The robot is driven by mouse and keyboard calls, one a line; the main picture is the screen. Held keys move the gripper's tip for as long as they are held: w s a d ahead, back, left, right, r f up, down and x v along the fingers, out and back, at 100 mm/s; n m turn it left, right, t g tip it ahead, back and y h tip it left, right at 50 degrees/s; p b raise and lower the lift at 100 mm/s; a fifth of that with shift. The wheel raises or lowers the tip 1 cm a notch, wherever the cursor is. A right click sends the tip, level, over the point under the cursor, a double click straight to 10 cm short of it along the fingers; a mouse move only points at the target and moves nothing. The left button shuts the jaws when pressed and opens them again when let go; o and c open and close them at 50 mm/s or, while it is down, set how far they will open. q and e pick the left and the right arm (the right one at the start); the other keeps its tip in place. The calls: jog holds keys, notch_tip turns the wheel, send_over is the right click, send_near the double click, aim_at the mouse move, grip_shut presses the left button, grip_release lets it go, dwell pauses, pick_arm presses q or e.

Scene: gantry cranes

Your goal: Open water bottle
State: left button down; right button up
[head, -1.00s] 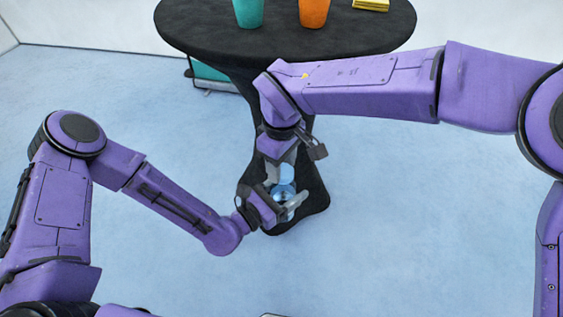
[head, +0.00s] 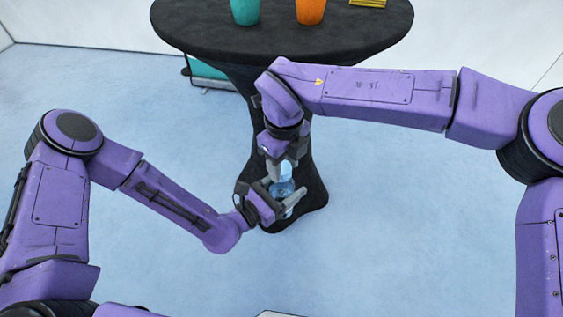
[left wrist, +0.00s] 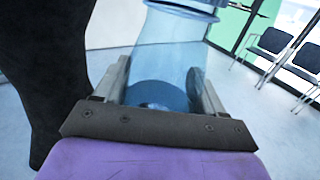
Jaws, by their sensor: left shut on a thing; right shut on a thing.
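A translucent blue water bottle (head: 284,190) is held upright in front of the black table's draped base. My left gripper (head: 284,201) is shut around its body from the left. The left wrist view also shows the bottle (left wrist: 168,65) between the two fingers of my left gripper (left wrist: 160,92). My right gripper (head: 284,172) points down from above, shut at the bottle's light blue top (head: 286,168). The fingers partly hide this top, and I cannot tell whether the cap is apart from the neck.
The round black table (head: 285,40) stands behind the grippers. It carries a teal cup (head: 245,11), an orange cup (head: 311,11) and a yellow item (head: 368,2). Chairs (left wrist: 285,50) stand far off in the left wrist view. The floor around the grippers is clear.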

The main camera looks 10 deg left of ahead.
jog(key=n, duration=0.6)
jog(key=shift+w, duration=0.2)
jog(key=n, duration=0.3)
jog(key=shift+w, duration=0.1)
jog(key=n, duration=0.5)
jog(key=shift+w+n, duration=0.1)
jog(key=shift+n, duration=0.3)
jog(key=n, duration=0.4)
jog(key=shift+a+r+n, duration=0.1)
jog(key=shift+a+n, duration=0.05)
jog(key=shift+n, duration=0.25)
jog(key=shift+w+r, duration=0.1)
jog(key=shift+r, duration=0.05)
jog(key=shift+r, duration=0.95)
